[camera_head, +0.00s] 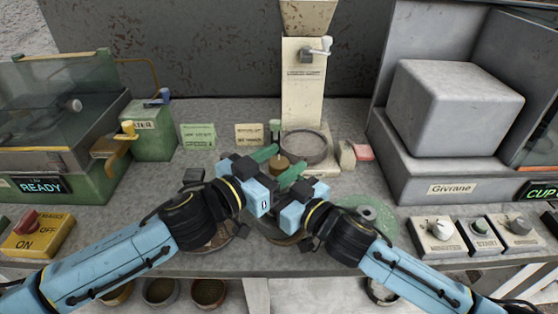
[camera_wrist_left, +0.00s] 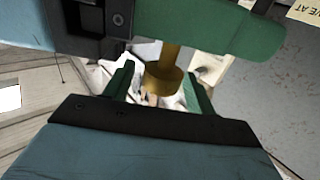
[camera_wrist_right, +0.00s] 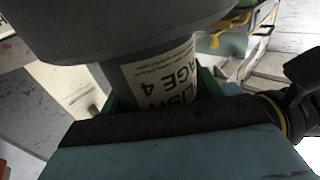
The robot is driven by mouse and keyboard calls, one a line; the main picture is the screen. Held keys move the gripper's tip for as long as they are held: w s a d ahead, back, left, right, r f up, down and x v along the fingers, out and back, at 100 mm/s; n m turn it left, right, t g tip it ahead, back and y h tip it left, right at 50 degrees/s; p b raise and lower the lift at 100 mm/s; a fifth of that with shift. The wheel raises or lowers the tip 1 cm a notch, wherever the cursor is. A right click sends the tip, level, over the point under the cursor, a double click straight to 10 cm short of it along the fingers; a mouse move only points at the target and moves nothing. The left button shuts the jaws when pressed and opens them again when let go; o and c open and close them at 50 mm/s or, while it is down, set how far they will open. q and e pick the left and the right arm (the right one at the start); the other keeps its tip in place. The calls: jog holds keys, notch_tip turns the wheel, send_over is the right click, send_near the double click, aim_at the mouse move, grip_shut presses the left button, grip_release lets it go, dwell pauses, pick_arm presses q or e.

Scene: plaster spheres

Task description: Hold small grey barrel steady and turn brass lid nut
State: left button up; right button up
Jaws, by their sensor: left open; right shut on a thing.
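The brass lid nut (camera_head: 281,164) shows between green fingers in the middle of the head view. In the left wrist view the nut (camera_wrist_left: 163,78) stands between the fingertips of my left gripper (camera_wrist_left: 160,82), which is open, with a gap on each side. My right gripper (camera_wrist_right: 162,85) is shut on the small grey barrel (camera_wrist_right: 155,78). The barrel's pale label shows upside down in the right wrist view, below a wide grey part. My grippers hide most of the barrel in the head view. A green finger also crosses the top of the left wrist view.
A round grey ring (camera_head: 304,147) and a cream post (camera_head: 303,85) stand behind the grippers. A green perforated disc (camera_head: 371,212) lies to the right. A grey machine (camera_head: 450,170) with knobs stands at the right, a green machine (camera_head: 95,185) at the left.

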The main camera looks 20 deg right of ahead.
pick_arm(q)
jog(key=c, duration=1)
jog(key=shift+m+g+h, duration=0.3)
jog(key=shift+g, duration=0.1)
jog(key=m+g, duration=0.3)
jog(key=g, duration=0.1)
jog(key=m+g+h, duration=0.1)
jog(key=m+g, duration=0.2)
jog(key=g, duration=0.2)
jog(key=shift+w+h, duration=0.1)
jog(key=shift+h, duration=0.2)
jog(key=m+g+y, duration=0.1)
jog(key=m+g, duration=0.1)
jog(key=g, duration=0.1)
jog(key=m+g+y, duration=0.1)
jog(key=m+g, duration=0.1)
jog(key=g, duration=0.2)
jog(key=shift+d+m, duration=0.1)
jog(key=shift+m, duration=0.3)
jog(key=shift+g+y, duration=0.3)
jog(key=shift+g, duration=0.1)
jog(key=shift+f+m+g, duration=0.1)
jog(key=shift+m+g, duration=0.3)
jog(key=shift+m, duration=0.1)
